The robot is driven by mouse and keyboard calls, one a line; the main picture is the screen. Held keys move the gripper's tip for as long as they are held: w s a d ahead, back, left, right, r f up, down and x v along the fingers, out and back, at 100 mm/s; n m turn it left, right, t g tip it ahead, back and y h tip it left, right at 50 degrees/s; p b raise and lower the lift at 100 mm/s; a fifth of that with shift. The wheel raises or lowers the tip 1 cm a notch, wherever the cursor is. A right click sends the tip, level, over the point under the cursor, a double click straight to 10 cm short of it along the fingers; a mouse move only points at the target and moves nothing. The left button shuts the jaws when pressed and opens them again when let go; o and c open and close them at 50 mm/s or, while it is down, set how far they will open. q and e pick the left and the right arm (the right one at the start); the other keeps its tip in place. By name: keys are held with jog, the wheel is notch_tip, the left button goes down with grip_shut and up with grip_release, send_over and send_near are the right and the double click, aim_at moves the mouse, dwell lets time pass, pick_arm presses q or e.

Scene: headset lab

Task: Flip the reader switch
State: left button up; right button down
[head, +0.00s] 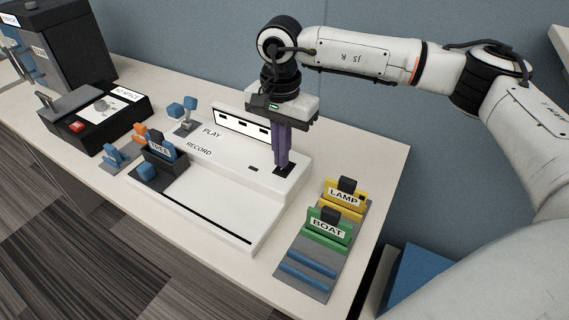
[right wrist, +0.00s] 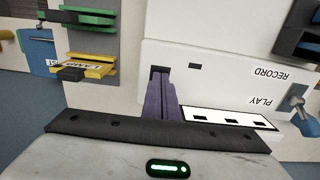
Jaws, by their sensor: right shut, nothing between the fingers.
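The white reader (head: 222,205) lies on the table, marked PLAY and RECORD; its labelled top also shows in the right wrist view (right wrist: 225,85). My right gripper (head: 281,165) points down over the reader's right end. Its purple fingers are together and empty, with the tips at a dark slot or switch (head: 289,171). In the right wrist view the fingers (right wrist: 160,85) partly hide this dark part (right wrist: 158,71), so I cannot tell contact or switch position. A blue-knobbed metal lever (head: 184,113) stands beside the PLAY label. My left gripper is not in view.
A yellow LAMP card (head: 345,198) and a green BOAT card (head: 327,226) stand in a grey rack right of the reader. A dark holder with a blue card (head: 165,160) stands at its left. A black box with a red button (head: 77,127) sits farther left.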

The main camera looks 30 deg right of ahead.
jog(key=shift+f+b, duration=0.55)
jog(key=shift+f, duration=0.2)
dwell(0.6)
jog(key=shift+r, duration=0.1)
notch_tip(320, 180, up, 7)
jog(key=p, duration=0.4)
dwell(0.4)
